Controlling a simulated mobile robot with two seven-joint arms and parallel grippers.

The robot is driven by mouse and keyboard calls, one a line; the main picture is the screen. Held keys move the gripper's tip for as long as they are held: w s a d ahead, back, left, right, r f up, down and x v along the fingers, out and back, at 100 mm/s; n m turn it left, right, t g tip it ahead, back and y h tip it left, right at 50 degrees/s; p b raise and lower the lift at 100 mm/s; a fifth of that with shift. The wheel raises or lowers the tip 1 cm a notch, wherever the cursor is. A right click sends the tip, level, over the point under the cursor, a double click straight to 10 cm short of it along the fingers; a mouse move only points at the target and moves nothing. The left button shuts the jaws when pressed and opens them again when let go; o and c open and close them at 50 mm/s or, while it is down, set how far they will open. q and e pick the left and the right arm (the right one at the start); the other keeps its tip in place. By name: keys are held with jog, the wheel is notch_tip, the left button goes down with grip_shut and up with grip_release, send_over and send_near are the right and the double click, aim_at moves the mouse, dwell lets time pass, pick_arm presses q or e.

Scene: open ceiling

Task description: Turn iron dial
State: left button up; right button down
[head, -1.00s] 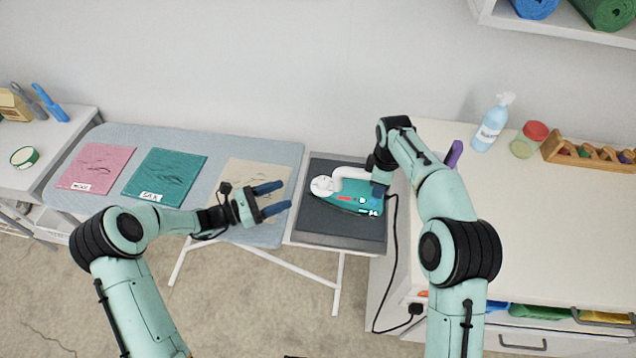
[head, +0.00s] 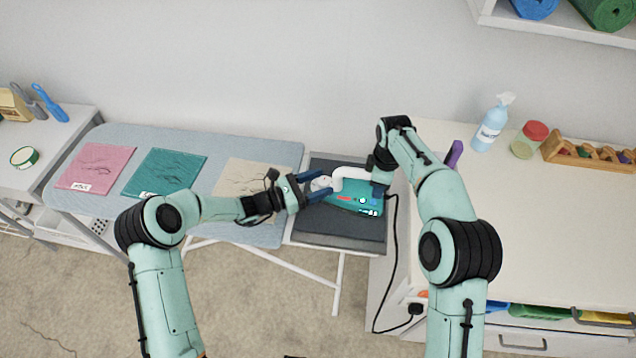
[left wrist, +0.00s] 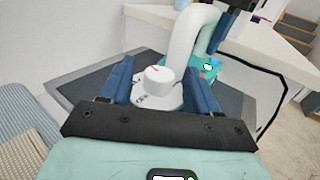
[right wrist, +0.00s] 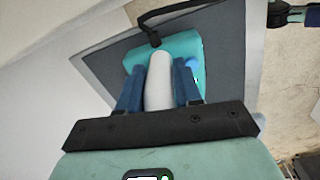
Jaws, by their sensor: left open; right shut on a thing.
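The teal iron (head: 350,203) lies on the dark rest pad at the end of the ironing board. Its white dial (left wrist: 159,79), with a small red mark on top, sits on the round white base in the left wrist view. My left gripper (left wrist: 160,82) is open, with its blue fingers on either side of the dial; I cannot tell whether they touch it. My right gripper (right wrist: 160,88) is shut on the white handle (right wrist: 158,80) of the iron. In the head view the left fingers (head: 318,188) partly cover the dial.
The dark pad (head: 340,238) has bare room in front of the iron. Pink (head: 96,166), teal (head: 165,173) and beige (head: 245,178) cloths lie on the ironing board to the left. A black cord (head: 392,270) hangs beside the white counter. A spray bottle (head: 491,127) stands on it.

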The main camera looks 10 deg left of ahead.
pick_arm(q)
jog(key=c, duration=1)
jog(key=shift+c, duration=0.2)
jog(key=shift+w+g, duration=0.1)
jog(key=shift+g, duration=0.2)
jog(key=m+g+h, duration=0.1)
jog(key=m+g, duration=0.1)
jog(key=g, duration=0.1)
jog(key=m+g+h, duration=0.1)
jog(key=shift+w+r+m+h, duration=0.1)
jog(key=shift+w+m+h, duration=0.15)
jog(key=shift+m+h, duration=0.05)
jog(key=shift+w+m+g+h, duration=0.15)
jog(key=shift+m+g, duration=0.75)
jog(key=shift+g, duration=0.55)
jog(key=shift+w+m+g+h, duration=0.15)
jog(key=shift+m+g, duration=0.75)
jog(key=shift+g, duration=0.55)
jog(key=shift+s+a+m+g, duration=0.1)
jog(key=shift+m+g, duration=0.2)
jog(key=shift+g, duration=0.3)
jog(key=o, duration=1)
jog(key=shift+o, duration=0.2)
